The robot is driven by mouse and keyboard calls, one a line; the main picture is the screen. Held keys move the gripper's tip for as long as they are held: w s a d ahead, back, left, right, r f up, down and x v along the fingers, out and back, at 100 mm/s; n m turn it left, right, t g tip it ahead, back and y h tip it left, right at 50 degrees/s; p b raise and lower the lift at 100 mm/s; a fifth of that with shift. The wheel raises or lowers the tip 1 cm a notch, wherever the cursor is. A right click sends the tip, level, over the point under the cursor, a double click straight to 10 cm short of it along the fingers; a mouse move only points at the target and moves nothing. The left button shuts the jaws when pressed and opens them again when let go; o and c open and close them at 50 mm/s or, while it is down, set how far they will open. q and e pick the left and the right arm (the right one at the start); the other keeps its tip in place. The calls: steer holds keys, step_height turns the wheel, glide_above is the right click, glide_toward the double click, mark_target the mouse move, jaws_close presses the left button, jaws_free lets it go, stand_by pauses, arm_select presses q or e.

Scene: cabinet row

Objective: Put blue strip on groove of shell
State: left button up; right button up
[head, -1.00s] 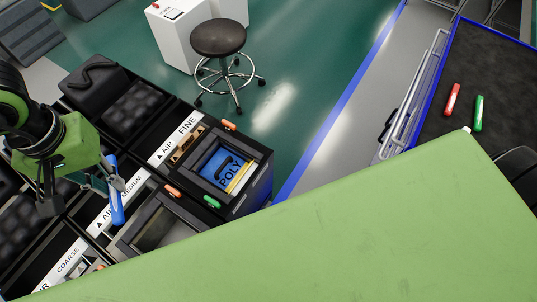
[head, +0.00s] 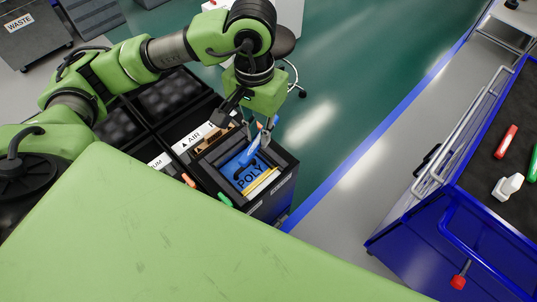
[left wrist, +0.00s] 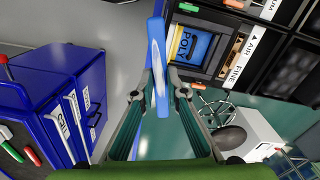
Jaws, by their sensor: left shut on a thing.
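My left gripper (head: 258,128) is shut on the blue strip (head: 251,149), which hangs tilted above the open bin marked POLY in the head view. In the left wrist view the blue strip (left wrist: 158,65) stands upright in the picture, held between the two fingertips of the left gripper (left wrist: 158,94). I cannot make out a shell with a groove in either view. My right gripper is not in view.
The POLY bin (head: 282,156) ends a row of black bins. A blue cart (head: 420,225) at right has a dark top with a red marker (head: 506,142), a green marker (head: 533,165) and a white piece (head: 507,187).

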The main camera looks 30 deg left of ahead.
arm_select(q)
steer(key=w+f+m+b, duration=0.2)
steer(key=w+f+b, duration=0.1)
steer(key=f+b, duration=1.05)
steer(key=m+b, duration=0.1)
steer(key=b, duration=0.4)
glide_above(264, 185)
step_height(264, 185, down, 15)
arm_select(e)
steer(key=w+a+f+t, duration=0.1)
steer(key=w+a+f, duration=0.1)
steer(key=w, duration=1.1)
arm_select(q)
steer(key=shift+f+b, duration=0.5)
steer(key=shift+f, duration=0.1)
step_height(264, 185, down, 5)
steer(key=shift+r+b, duration=0.1)
steer(key=shift+b, duration=1)
steer(key=shift+f, duration=0.35)
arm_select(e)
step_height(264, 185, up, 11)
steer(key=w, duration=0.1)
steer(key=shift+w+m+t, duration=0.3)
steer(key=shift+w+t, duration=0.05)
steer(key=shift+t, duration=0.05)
arm_select(q)
steer(key=shift+f, duration=0.1)
